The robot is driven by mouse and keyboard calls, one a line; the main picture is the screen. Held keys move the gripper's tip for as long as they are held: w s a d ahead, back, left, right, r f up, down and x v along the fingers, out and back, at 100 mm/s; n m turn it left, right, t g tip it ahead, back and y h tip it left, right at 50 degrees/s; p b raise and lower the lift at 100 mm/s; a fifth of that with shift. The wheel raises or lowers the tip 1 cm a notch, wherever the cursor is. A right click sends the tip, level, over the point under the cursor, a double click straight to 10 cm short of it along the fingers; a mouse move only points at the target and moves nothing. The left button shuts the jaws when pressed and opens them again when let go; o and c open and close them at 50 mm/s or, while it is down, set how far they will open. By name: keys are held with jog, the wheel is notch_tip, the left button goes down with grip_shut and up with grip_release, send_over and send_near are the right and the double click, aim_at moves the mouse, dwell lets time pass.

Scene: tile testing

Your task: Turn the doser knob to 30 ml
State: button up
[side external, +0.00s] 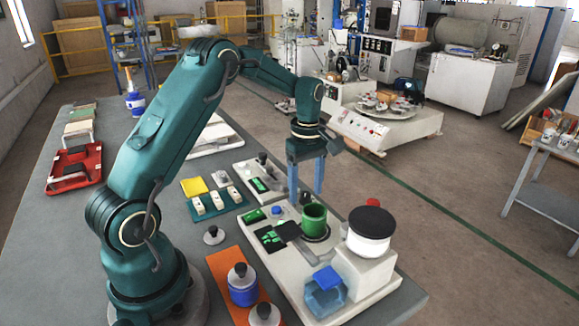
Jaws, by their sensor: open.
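My gripper (306,192) points down with its two blue fingers apart and nothing between them. It is over the light-coloured bench unit, above and slightly behind the green cup (314,219). A white cylinder with a wide black round top (371,222) stands on a white block at the right end of this unit, apart from my gripper. It may be the doser with its knob, but I cannot tell for sure. A blue bottle with a white and orange top (135,101) stands at the far left of the table. No dose scale or 30 ml mark is readable.
A blue open container (325,292) sits at the unit's front. Black-knobbed weights stand on and near an orange mat (222,265). A teal rack (218,206) holds small white pieces. A red tray (74,168) lies at the left. Bare grey table (60,250) lies left of my arm.

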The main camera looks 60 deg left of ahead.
jog(key=shift+f, duration=0.35)
grip_shut()
